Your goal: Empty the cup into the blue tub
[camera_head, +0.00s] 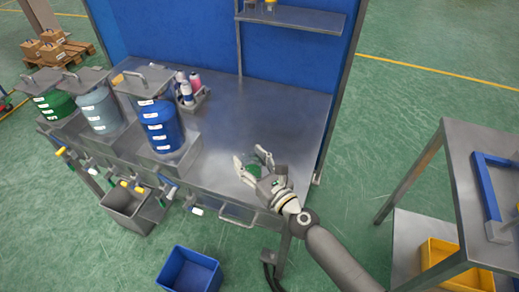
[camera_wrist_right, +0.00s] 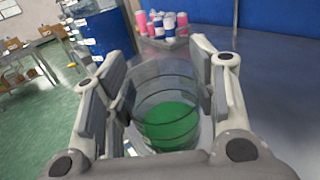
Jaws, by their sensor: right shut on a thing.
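My right gripper (camera_head: 249,160) is shut on a clear cup (camera_wrist_right: 160,90) with green liquid in its lower part. The cup is over the front right part of the steel bench, and only its green content shows clearly in the head view (camera_head: 254,170). In the right wrist view the fingers of the gripper (camera_wrist_right: 160,70) clasp both sides of the cup. The blue tub (camera_head: 188,273) stands on the floor in front of the bench, lower left of the gripper, and looks empty. My left gripper is not in view.
Green, grey and blue drums (camera_head: 160,128) stand on the left of the bench (camera_head: 270,110), with taps along its front edge. A grey bin (camera_head: 128,213) sits below them. A rack of cans (camera_head: 190,90) stands behind. A steel table (camera_head: 470,190) stands at the right.

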